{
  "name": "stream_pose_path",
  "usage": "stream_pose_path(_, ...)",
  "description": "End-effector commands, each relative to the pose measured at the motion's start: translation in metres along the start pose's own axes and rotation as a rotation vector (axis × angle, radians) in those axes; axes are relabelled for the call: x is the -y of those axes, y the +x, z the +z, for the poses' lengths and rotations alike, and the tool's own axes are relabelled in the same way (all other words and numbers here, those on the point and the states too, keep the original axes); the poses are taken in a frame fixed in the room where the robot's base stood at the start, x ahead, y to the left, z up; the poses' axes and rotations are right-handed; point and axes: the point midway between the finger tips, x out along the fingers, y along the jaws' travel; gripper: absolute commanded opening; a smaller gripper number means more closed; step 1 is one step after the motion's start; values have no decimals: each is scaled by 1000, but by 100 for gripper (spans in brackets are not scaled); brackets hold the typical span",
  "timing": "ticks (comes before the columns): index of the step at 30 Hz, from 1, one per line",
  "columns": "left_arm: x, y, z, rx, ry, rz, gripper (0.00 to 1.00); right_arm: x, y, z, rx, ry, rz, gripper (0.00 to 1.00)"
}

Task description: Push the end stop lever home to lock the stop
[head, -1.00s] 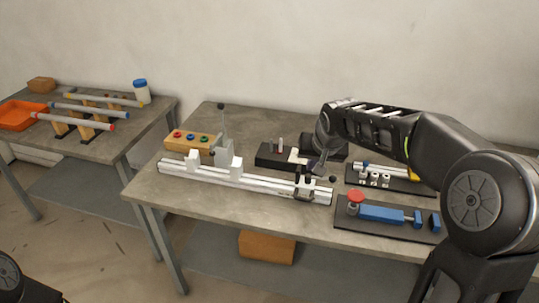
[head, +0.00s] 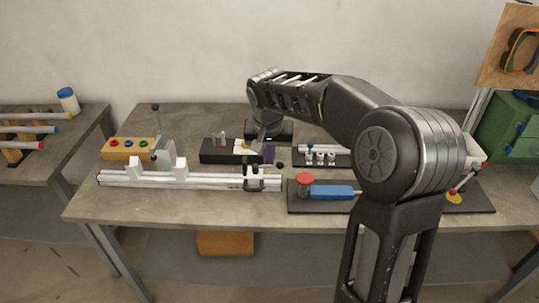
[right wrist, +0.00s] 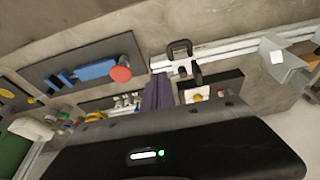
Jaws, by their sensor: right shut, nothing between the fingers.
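The end stop (head: 253,181) is a dark clamp near the right end of the pale aluminium rail (head: 215,181). A small black ball knob (head: 281,165), which looks like the lever's end, stands just right of and behind the stop. My right gripper (head: 267,153) is shut and empty, pointing down just behind the stop, partly hidden by its own wrist. In the right wrist view, the shut dark purple fingers (right wrist: 158,92) are beside the stop's black loop (right wrist: 180,48). I cannot tell whether they touch the lever. My left gripper is not in view.
A black block (head: 220,156) with pins lies behind the rail. A board with a blue clamp (head: 332,192) and red knob (head: 304,179) is right of the stop. The front table strip is clear.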

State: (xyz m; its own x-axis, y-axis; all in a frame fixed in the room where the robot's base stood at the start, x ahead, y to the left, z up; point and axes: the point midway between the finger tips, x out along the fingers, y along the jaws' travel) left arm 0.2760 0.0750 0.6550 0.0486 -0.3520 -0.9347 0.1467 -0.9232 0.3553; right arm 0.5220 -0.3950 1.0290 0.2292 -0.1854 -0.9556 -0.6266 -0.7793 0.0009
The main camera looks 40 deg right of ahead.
Motion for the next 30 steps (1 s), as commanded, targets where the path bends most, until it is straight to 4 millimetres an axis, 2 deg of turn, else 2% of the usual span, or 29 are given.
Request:
stream_pose_path(13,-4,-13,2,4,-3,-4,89,-1,85,1,5,0,4,0)
stream_pose_path(15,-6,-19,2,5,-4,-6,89,-2,87,-14,0,2,4,0)
stream_pose_path(21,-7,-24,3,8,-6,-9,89,-1,98,-32,0,1,1,0)
stream_pose_path(30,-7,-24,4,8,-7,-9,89,0,101,-35,0,-1,-1,0)
